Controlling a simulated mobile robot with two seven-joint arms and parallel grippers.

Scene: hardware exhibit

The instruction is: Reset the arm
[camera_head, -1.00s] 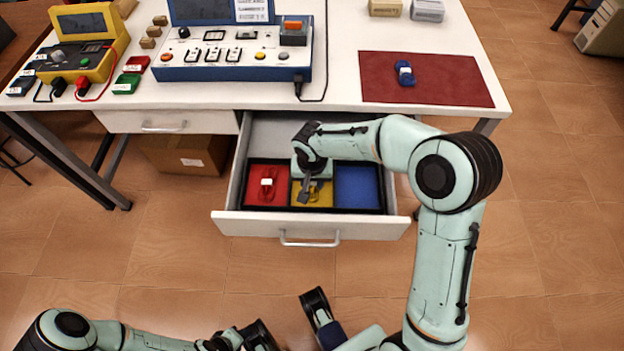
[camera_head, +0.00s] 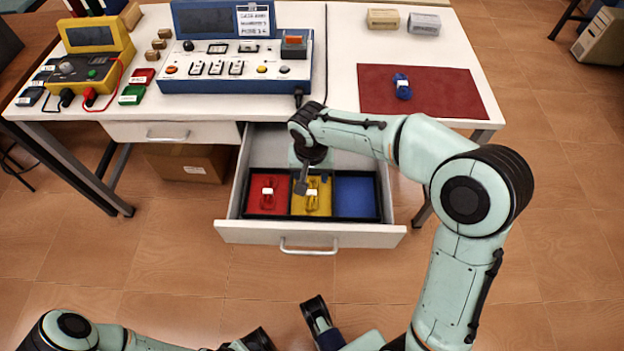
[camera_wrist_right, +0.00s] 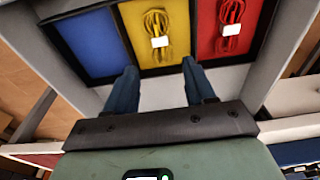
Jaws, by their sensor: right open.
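My right gripper (camera_head: 312,182) is open and empty above the open drawer (camera_head: 274,232). It points down over the middle, yellow compartment (camera_head: 326,206). In the right wrist view its two fingers (camera_wrist_right: 160,88) are spread apart with nothing between them. A coiled yellow cable with a white tag (camera_head: 312,196) lies in the yellow compartment, apart from the fingers. A coiled red cable with a white tag (camera_head: 267,192) lies in the red compartment on the left. The blue compartment (camera_head: 356,196) on the right is empty.
A blue coiled cable (camera_head: 402,86) lies on the dark red mat (camera_head: 450,92) on the white table. A blue control panel (camera_head: 235,86) and a yellow meter (camera_head: 88,66) stand to the left. A cardboard box (camera_head: 186,162) sits under the table.

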